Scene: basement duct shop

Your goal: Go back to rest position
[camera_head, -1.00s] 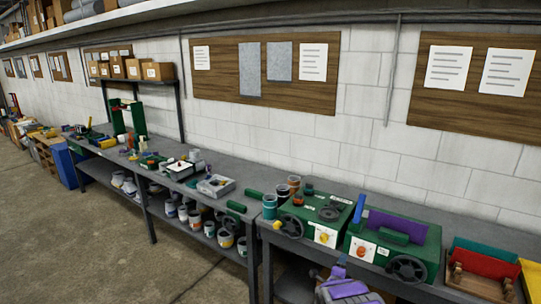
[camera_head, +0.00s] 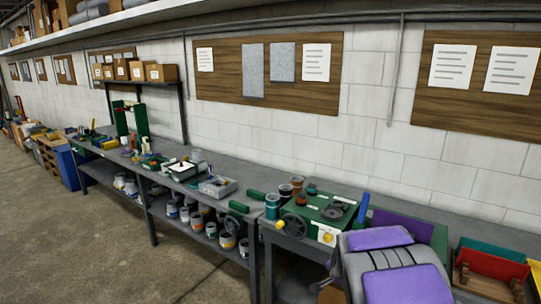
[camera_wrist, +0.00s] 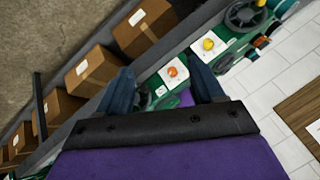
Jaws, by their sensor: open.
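My gripper (camera_wrist: 163,84) shows in the wrist view with its two dark fingers spread apart and nothing between them. Beyond the fingers are a green machine with an orange knob (camera_wrist: 172,71) and another with a yellow knob (camera_wrist: 208,44). In the head view my grey and purple arm is at the lower right, in front of the bench. It covers most of the right-hand green machine (camera_head: 437,238); the gripper fingers cannot be made out there. The left-hand green machine (camera_head: 322,212) stands on the bench with its yellow knob visible.
A long grey bench (camera_head: 226,170) runs along the white block wall, with tools and cups on it and pots on its lower shelf. A red bin (camera_head: 493,264) is at the far right. Cardboard boxes (camera_wrist: 92,70) line the wrist view's left. The concrete floor (camera_head: 60,235) at left is clear.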

